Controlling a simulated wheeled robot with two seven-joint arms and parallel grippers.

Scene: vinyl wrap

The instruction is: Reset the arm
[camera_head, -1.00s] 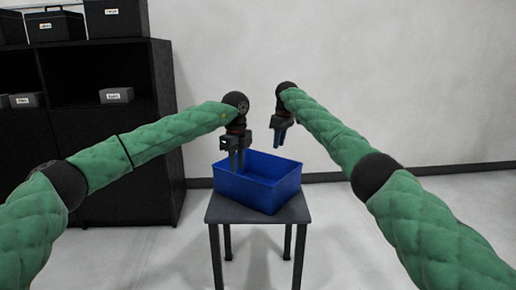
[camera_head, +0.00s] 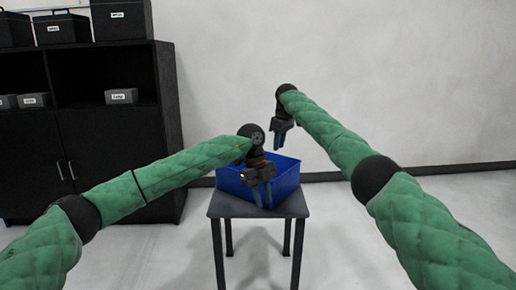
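My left gripper (camera_head: 263,194) hangs fingers down in front of the blue bin's near side as seen from the head. Its two dark fingers show a gap between them and hold nothing that I can see. My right gripper (camera_head: 279,139) is higher and farther back, above the bin's far side. Its fingers also point down, look slightly apart and are empty.
An open blue bin (camera_head: 287,187) stands on a small dark table (camera_head: 232,207). My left arm hides part of the bin, and its inside is mostly hidden. A black cabinet (camera_head: 110,150) with labelled boxes (camera_head: 122,96) stands at the left. A pale wall is behind.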

